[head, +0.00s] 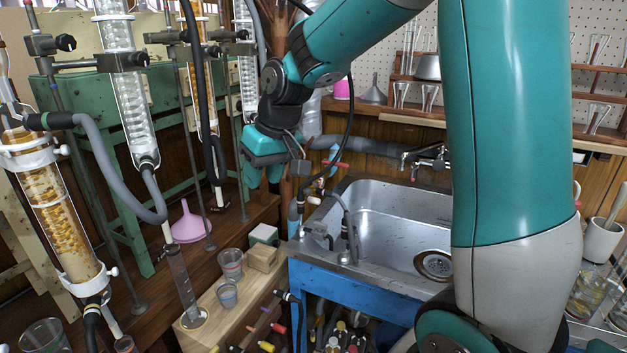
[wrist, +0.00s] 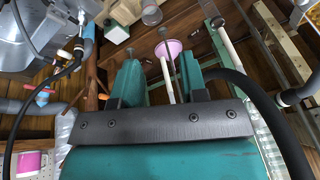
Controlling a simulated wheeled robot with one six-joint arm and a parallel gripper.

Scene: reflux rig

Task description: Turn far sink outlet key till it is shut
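Two small outlet keys stand by the back left corner of the steel sink (head: 395,225). The farther key (head: 335,163) has a red bar across a light blue body; it also shows at the left of the wrist view (wrist: 42,91). The nearer key (head: 314,200) has a pinkish-red end and shows higher up in the wrist view (wrist: 64,54). My gripper (head: 263,180) hangs left of both keys, fingers pointing down. In the wrist view its two teal fingers (wrist: 160,80) are apart with nothing between them. I cannot tell exactly how far each key is turned.
A black hose (head: 348,125) loops down near the keys. A grey faucet (head: 425,157) stands behind the sink. A pink funnel (head: 190,225) and a wooden block (head: 262,257) lie left and below. Glass columns and a green frame (head: 90,115) crowd the left side.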

